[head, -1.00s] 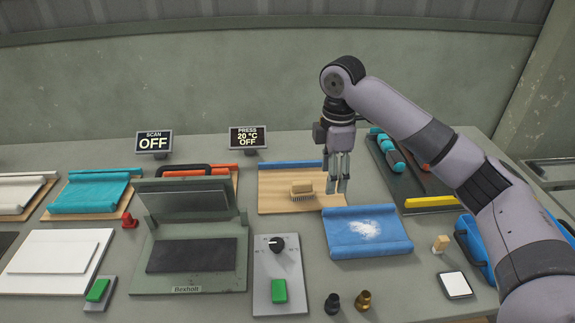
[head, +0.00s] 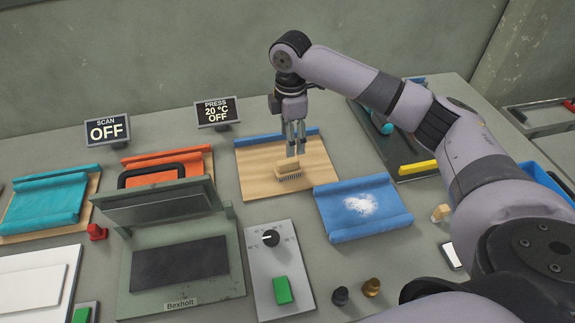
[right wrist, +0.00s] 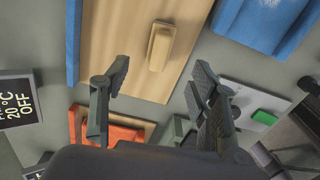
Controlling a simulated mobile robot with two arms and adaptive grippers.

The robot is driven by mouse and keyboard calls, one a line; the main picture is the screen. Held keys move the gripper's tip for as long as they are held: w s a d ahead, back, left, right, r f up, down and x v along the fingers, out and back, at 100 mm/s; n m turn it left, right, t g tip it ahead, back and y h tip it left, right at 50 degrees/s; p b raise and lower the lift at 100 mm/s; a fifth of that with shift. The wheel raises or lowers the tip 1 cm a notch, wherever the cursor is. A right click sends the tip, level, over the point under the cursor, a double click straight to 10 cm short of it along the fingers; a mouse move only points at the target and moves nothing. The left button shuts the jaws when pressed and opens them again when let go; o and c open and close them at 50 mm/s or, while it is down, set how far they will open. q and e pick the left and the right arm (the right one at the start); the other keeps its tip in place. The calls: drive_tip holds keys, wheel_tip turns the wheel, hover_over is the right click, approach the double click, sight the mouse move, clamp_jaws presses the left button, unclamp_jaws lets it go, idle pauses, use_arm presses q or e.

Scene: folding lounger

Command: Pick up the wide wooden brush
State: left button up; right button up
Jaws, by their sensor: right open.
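The wide wooden brush (head: 288,170) lies bristles down on a light wooden board (head: 252,182) with a blue edge strip. It also shows in the right wrist view (right wrist: 160,47), ahead of the fingers. My right gripper (head: 295,151) is open and empty, just above and behind the brush in the head view. In the right wrist view its two fingers (right wrist: 158,80) are spread apart, and the brush lies beyond their tips, not between them. My left gripper is in no view.
A blue sling with white powder (head: 362,206) lies right of the board. The press (head: 180,262) and a panel with knob and green button (head: 283,289) stand in front. Display signs (head: 217,112) stand at the back left. A dark tray with a yellow bar (head: 417,168) lies right.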

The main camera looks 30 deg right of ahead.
sight(288, 161)
wheel_tip(288, 161, down, 5)
drive_tip(key=shift+w+r+p, duration=0.1)
drive_tip(key=shift+r+p, duration=0.1)
drive_tip(key=shift+p, duration=0.1)
drive_tip(key=shift+a+f+p, duration=0.15)
drive_tip(key=shift+f+p, duration=0.25)
drive_tip(key=shift+f, duration=0.95)
drive_tip(key=shift+a+f+p, duration=0.1)
drive_tip(key=shift+f+p, duration=0.3)
drive_tip(key=shift+f, duration=0.9)
drive_tip(key=shift+c, duration=0.4)
drive_tip(key=c, duration=1.2)
